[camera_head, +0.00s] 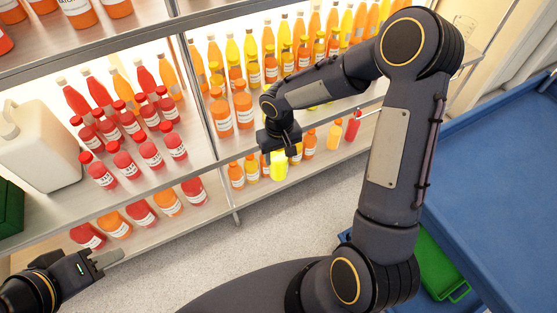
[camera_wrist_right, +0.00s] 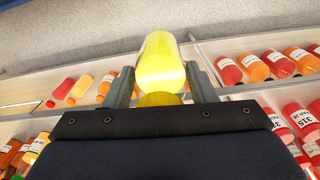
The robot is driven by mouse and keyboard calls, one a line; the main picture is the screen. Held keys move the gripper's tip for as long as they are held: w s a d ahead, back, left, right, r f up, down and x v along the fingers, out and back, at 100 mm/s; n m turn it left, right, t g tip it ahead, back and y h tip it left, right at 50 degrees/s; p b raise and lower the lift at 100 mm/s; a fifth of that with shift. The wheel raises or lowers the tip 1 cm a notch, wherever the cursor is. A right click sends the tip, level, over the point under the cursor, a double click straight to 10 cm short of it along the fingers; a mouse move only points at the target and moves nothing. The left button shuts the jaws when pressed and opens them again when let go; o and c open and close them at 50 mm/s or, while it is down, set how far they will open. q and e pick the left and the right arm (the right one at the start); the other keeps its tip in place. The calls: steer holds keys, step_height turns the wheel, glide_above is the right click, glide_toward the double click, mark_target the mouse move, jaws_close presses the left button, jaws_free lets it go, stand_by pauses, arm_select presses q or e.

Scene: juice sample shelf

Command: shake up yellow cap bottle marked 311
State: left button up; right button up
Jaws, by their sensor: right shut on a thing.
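My right gripper (camera_head: 279,148) is shut on a yellow bottle (camera_head: 279,166) and holds it in front of the middle shelf unit, over the floor. In the right wrist view the gripper's two fingers (camera_wrist_right: 160,88) are on either side of the bottle (camera_wrist_right: 160,62). Its yellow cap (camera_wrist_right: 158,99) is on the palm side and the body points away from the palm. No label number on it can be read. My left gripper (camera_head: 108,260) is at the lower left, empty, away from the shelves. Its finger gap cannot be made out.
Shelves (camera_head: 215,170) hold several rows of red, orange and yellow bottles, close behind the held bottle. A white jug (camera_head: 38,150) stands at the left. A blue table (camera_head: 500,190) is at the right, with a green crate (camera_head: 440,265) below. The floor (camera_head: 190,270) in front is clear.

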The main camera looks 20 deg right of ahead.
steer(key=shift+d, duration=0.3)
arm_select(q)
steer(key=shift+d, duration=0.15)
